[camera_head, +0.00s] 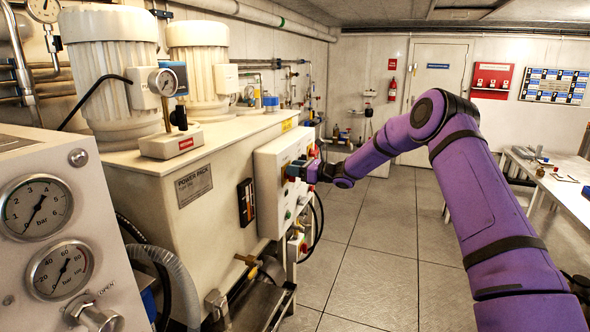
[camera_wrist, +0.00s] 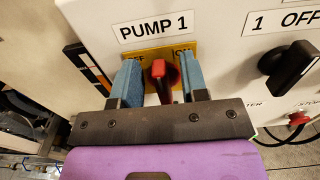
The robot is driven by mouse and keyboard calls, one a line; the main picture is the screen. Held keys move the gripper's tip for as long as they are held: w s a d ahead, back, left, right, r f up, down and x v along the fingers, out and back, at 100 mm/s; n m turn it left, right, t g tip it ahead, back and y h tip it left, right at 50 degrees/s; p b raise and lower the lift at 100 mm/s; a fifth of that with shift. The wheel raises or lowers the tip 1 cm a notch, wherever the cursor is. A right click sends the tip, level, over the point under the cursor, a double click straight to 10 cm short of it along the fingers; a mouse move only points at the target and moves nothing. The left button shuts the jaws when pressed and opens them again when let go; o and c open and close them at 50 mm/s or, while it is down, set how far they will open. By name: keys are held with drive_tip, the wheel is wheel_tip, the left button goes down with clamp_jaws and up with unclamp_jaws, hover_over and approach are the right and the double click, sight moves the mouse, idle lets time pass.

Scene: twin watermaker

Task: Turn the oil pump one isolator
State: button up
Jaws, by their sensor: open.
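The oil pump one isolator (camera_wrist: 158,78) is a red rotary handle on a yellow plate (camera_wrist: 144,57) under a "PUMP 1" label (camera_wrist: 155,27) in the wrist view. The plate shows "ON" at right; the word at left is partly hidden by a finger. The handle points roughly up and down in the picture. My gripper (camera_wrist: 159,82) is open, with one blue finger on each side of the handle and visible gaps to it. In the head view my gripper (camera_head: 301,171) is at the front of the white control box (camera_head: 272,176), hiding the isolator there.
A black "1 OFF" switch (camera_wrist: 291,66) and a red stop button (camera_wrist: 298,118) are to the right in the wrist view. The power pack (camera_head: 150,215) with its motors stands at left. A table (camera_head: 560,190) is at right. Open floor (camera_head: 375,255) lies between.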

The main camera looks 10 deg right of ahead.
sight(283, 176)
clamp_jaws()
drive_tip(key=shift+s+n, duration=0.1)
drive_tip(key=shift+n, duration=0.2)
drive_tip(key=n, duration=0.2)
drive_tip(key=s+n, duration=0.1)
drive_tip(key=n, duration=0.2)
drive_tip(key=a+n, duration=0.1)
drive_tip(key=n, duration=0.2)
drive_tip(key=shift+s+f, duration=0.15)
drive_tip(key=shift+f, duration=0.2)
drive_tip(key=n, duration=0.3)
drive_tip(key=f+n, duration=0.1)
drive_tip(key=shift+s+a, duration=0.2)
drive_tip(key=shift+s, duration=0.05)
drive_tip(key=shift+s+f+n, duration=0.1)
drive_tip(key=shift+f+n, duration=0.2)
drive_tip(key=shift+n, duration=1.05)
drive_tip(key=shift+f+n, duration=0.25)
drive_tip(key=shift+n, duration=1.1)
